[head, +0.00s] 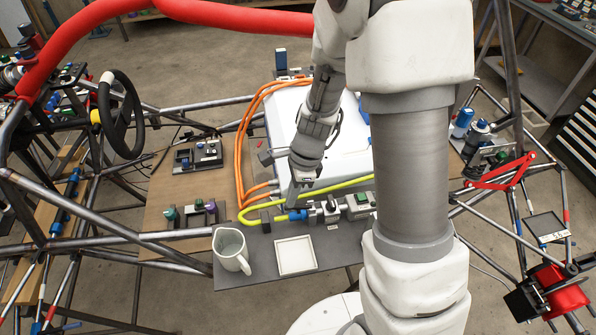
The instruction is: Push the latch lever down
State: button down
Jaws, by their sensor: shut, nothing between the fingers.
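My gripper (292,203) points down at the front edge of the white box, its fingers shut and empty. Its tips are just above or beside the blue end piece of the yellow hose, and I cannot tell if they touch. Just right of them is a small metal fitting with a dark upright part (331,206), beside a grey block with a green top (360,203). I cannot tell for certain which part is the latch lever. It may be this dark part, and its position is too small to read. My arm covers the area to the right.
A white box (345,160) stands behind, with orange cables (243,140) and a yellow hose (250,220) around it. A white mug (231,250) and a square tray (295,256) sit on the grey shelf in front. Chassis tubes and a steering wheel (120,112) are left.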

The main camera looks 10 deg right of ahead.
aim_at(307, 206)
jog(key=p+v, duration=0.1)
jog(key=v, duration=1.5)
jog(key=shift+r, duration=0.25)
